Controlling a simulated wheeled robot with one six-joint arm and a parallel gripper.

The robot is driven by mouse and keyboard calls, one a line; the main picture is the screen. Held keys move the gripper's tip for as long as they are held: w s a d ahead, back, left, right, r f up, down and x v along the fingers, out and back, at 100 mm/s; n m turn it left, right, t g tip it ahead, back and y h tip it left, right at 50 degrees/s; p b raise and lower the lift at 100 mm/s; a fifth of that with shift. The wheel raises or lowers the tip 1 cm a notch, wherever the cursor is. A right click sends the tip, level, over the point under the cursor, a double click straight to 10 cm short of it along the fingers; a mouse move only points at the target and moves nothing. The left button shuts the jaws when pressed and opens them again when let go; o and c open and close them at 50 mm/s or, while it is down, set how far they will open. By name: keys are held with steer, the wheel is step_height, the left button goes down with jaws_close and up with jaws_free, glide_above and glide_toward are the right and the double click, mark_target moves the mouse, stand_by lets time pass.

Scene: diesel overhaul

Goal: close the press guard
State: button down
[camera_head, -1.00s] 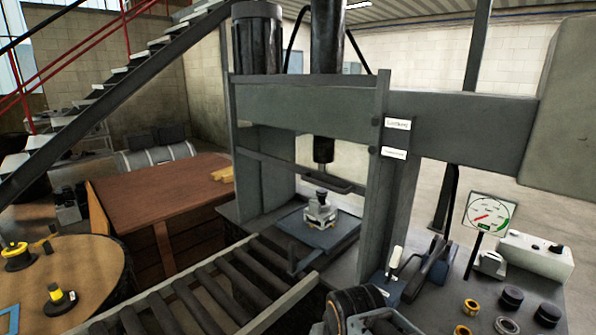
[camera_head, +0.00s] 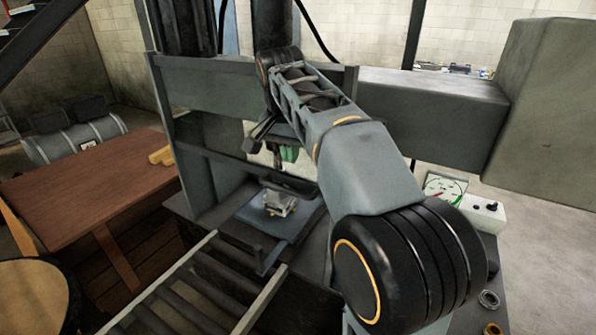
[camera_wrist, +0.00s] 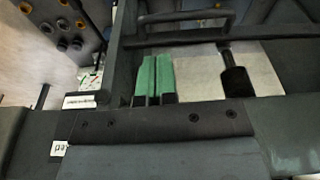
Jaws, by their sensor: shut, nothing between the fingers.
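The press frame (camera_head: 215,88) stands in the middle of the head view. A dark crossbar with a loop handle, which looks like the guard (camera_head: 215,160), spans its opening above the press bed (camera_head: 262,228). In the wrist view the guard's bar (camera_wrist: 275,31) and its loop handle (camera_wrist: 190,14) run across the top. My gripper (camera_head: 289,153) is in front of the opening, below the crossbeam and a little above the bar in the head view. Its green fingertips (camera_wrist: 153,75) are shut and empty, their tips close to the bar; contact cannot be told.
The press ram (camera_wrist: 235,78) is beside my fingers. A small metal part (camera_head: 278,203) sits on the bed. A roller conveyor (camera_head: 195,290) leads up to the press. A brown table (camera_head: 95,185) stands left.

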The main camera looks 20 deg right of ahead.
mark_target(298, 194)
steer(key=shift+m, duration=0.5)
steer(key=d+f, duration=0.1)
steer(key=f, duration=0.2)
steer(key=w+d+f+p, duration=0.1)
steer(key=f, duration=0.3)
steer(key=w+f, duration=0.1)
steer(key=f, duration=0.3)
steer(key=shift+w+d+f, duration=0.1)
steer(key=shift+d, duration=0.3)
